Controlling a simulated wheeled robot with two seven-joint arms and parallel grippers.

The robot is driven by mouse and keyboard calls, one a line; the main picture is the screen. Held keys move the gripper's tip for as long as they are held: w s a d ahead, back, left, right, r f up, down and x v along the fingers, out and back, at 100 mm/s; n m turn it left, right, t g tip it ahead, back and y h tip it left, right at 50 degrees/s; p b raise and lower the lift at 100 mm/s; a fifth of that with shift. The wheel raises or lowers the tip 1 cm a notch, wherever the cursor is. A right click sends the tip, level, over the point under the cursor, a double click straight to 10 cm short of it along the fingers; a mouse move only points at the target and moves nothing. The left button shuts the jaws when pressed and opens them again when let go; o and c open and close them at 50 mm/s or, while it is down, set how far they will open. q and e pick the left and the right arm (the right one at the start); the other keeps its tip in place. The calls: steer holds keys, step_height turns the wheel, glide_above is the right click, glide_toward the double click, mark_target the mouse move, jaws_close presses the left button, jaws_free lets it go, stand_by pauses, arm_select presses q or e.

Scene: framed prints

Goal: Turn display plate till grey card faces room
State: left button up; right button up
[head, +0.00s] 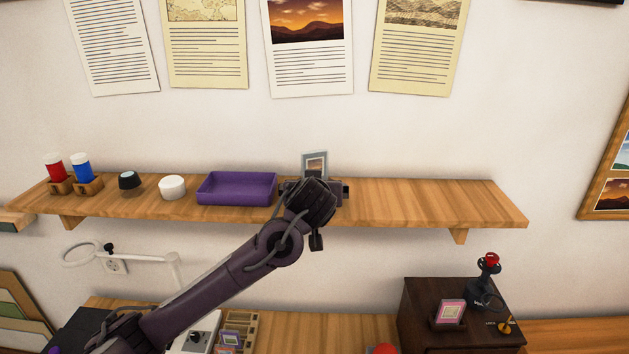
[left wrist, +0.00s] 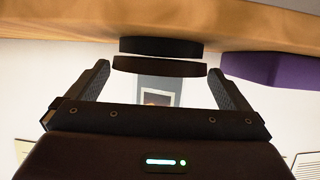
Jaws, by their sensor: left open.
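The display plate (head: 315,158) stands upright on the wall shelf, right of the purple tray. Its side towards me shows a grey border around a small dark picture with a pale mat. My left gripper (head: 316,190) is just in front of it and hides its lower part and stand. In the left wrist view, which looks upside down, my left gripper (left wrist: 158,70) is open, its fingers spread on either side of the plate (left wrist: 150,84) and its dark rounded base (left wrist: 160,45). I cannot tell whether a finger touches. My right gripper is not in view.
The purple tray (head: 236,200) is close to the left of my gripper and also shows in the left wrist view (left wrist: 275,68). A white round tub (head: 172,187), a dark jar (head: 129,181) and red and blue bottles stand farther left. The shelf's right part (head: 430,200) is clear.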

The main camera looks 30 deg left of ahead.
arm_select(q)
steer(key=shift+w+f, duration=0.1)
steer(key=shift+c, duration=0.6)
steer(key=c, duration=0.5)
steer(key=shift+d+r+h+p, duration=0.1)
steer(key=shift+r+h+p, duration=0.15)
steer(key=shift+h+p, duration=0.1)
steer(key=shift+s+a+r+m+t+h+p, duration=0.1)
steer(key=shift+s+a+m+t+h+p, duration=0.1)
steer(key=shift+m+t+h+p, duration=0.35)
steer(key=shift+a+r+m+t+h, duration=0.15)
steer(key=shift+a+m+t+h, duration=0.1)
steer(key=shift+m+h, duration=0.35)
steer(key=shift+a+r+m+t+h, duration=0.2)
steer(key=shift+m+h, duration=0.2)
steer(key=shift+m, duration=0.25)
steer(key=shift+f+m+h, duration=0.3)
steer(key=shift+m+h, duration=0.2)
steer(key=shift+h, duration=0.1)
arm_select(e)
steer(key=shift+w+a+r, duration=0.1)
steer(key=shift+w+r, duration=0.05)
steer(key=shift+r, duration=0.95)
arm_select(q)
steer(key=shift+f, duration=0.1)
